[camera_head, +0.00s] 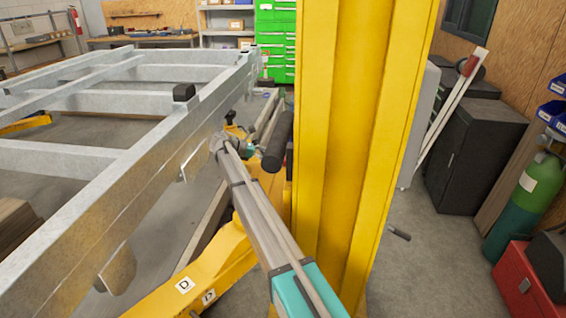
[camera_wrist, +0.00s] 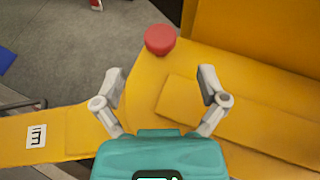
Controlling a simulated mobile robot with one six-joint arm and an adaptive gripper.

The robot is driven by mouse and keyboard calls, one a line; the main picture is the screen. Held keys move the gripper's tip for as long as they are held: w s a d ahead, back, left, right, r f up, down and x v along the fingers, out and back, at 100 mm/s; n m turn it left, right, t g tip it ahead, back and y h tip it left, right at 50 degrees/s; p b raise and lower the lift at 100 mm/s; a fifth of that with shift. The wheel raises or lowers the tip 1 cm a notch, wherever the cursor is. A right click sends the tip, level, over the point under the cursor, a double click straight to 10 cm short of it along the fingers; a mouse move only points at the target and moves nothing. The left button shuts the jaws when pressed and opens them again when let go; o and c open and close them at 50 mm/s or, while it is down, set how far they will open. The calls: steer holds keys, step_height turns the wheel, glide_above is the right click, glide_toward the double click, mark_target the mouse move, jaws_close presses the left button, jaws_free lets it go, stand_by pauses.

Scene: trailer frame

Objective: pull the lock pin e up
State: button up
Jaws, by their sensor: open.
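The lock pin's round red head (camera_wrist: 160,39) stands on a yellow lift arm (camera_wrist: 60,135) in the wrist view. A white label marked E (camera_wrist: 36,136) is on that arm, to the left of the pin. My gripper (camera_wrist: 160,76) is open and empty. Its two grey fingers are spread wide, and the red head shows beyond the fingertips, about midway between them and apart from both. The shaft of the pin is hidden under its head. In the head view I cannot make out the red head; my arm reaches forward beside the yellow post.
A tall yellow lift post (camera_head: 360,130) stands close to the right of my arm. A grey trailer frame (camera_head: 130,175) runs along the left. Another yellow lift arm, labelled D (camera_head: 215,262), lies low in front. Bare floor (camera_head: 410,265) shows to the right.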

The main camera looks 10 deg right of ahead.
steer(key=b+x, duration=0.2)
steer(key=x, duration=0.6)
steer(key=shift+b, duration=0.35)
jaws_close()
steer(key=shift+w+r+p, duration=0.2)
steer(key=shift+r+p, duration=1.5)
steer(key=shift+p, duration=0.05)
steer(key=shift+c, duration=0.8)
jaws_free()
steer(key=shift+o, duration=0.8)
steer(key=shift+s, duration=0.1)
